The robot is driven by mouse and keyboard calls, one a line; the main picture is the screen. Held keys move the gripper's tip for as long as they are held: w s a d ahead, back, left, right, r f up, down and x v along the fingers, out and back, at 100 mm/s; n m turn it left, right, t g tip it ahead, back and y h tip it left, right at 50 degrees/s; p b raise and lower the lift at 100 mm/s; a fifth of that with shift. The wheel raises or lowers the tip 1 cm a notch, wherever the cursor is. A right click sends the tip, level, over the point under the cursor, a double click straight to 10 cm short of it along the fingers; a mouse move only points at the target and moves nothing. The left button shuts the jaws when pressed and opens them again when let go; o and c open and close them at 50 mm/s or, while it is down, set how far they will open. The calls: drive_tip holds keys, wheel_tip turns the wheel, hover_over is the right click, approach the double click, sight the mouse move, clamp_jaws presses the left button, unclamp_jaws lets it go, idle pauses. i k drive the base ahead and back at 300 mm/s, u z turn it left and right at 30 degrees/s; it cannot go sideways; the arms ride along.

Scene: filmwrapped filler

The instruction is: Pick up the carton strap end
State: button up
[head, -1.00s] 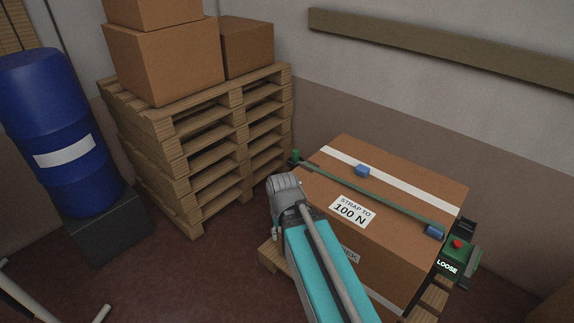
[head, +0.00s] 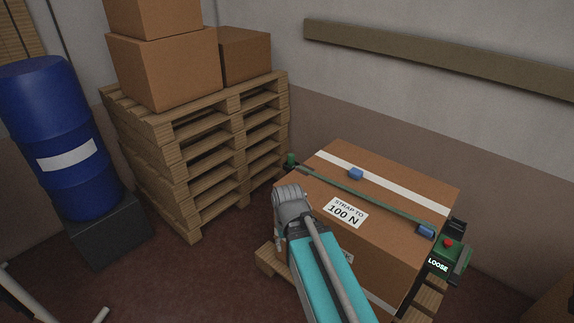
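The brown carton (head: 390,262) sits low on a pallet, with a white tape band and a label reading "STRAP TO 100 N". A dark green strap (head: 355,193) lies across its top, from a green fitting (head: 291,160) at the back left to a blue block (head: 426,232) at the right edge, which looks like the strap end. A green unit (head: 449,256) with a red button and a "LOOSE" sign is beside the carton.
A tall stack of pallets (head: 205,155) with brown boxes on it stands left of the carton. A blue drum (head: 55,130) stands on a dark block (head: 108,235) at the far left. A wooden rail (head: 430,55) runs along the wall behind. Floor shows between drum and carton.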

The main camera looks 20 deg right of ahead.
sight(291, 157)
drive_tip(key=z, duration=0.1)
drive_tip(key=i, duration=0.95)
drive_tip(key=u, duration=0.05)
